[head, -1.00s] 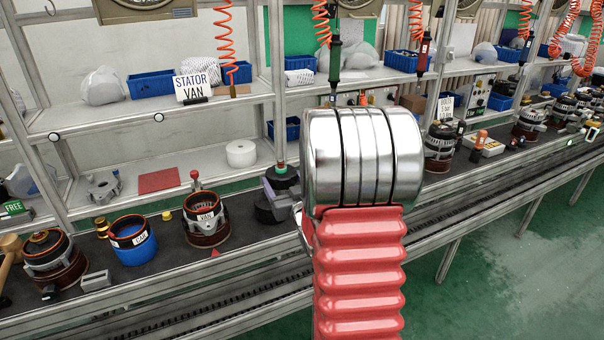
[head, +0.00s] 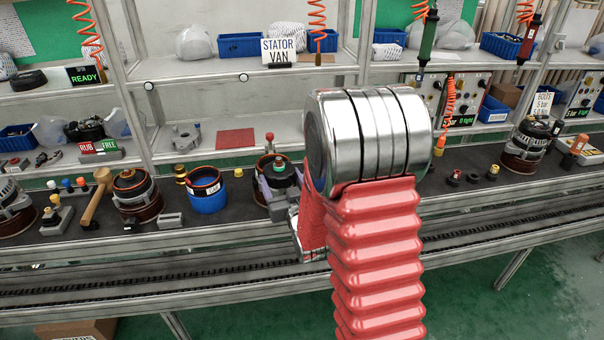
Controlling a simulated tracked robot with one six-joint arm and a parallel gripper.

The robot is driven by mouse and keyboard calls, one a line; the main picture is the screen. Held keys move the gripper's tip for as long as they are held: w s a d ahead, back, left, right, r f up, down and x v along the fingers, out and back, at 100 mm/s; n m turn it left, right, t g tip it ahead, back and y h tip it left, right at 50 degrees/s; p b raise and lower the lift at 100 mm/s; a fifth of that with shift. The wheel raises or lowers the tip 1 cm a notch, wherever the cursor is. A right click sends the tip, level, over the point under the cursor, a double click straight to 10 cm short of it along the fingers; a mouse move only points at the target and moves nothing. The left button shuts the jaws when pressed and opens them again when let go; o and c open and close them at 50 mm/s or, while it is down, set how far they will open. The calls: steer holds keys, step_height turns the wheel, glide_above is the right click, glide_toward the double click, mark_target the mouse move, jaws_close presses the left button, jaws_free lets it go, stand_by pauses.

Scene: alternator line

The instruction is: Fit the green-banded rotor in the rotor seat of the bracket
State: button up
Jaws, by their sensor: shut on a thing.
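My gripper (head: 277,184) is partly hidden by my own red-sleeved arm. One grey-purple finger shows, closed on a dark round rotor (head: 284,175) with a green mark on its top. The rotor looks upright, in front of or over a bracket assembly (head: 262,162) with an orange-brown ring and a red-knobbed post behind. The bracket is mostly covered, and its rotor seat cannot be seen. I cannot tell whether the rotor touches it.
To the left stand a blue tub (head: 207,203) with a ring in it, another bracket assembly (head: 137,200) and a mallet (head: 97,198). A red mat (head: 236,139) and a grey casting (head: 186,137) lie behind. The conveyor rail runs along the front.

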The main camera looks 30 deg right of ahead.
steer(key=w+a+f+n+y, duration=0.1)
steer(key=w+a, duration=0.1)
steer(key=a, duration=0.5)
steer(key=w+a+f+y, duration=0.1)
steer(key=w+a, duration=0.1)
steer(key=a, duration=0.5)
steer(key=shift+w+f+n+y, duration=0.15)
steer(key=shift+f+n+y, duration=0.25)
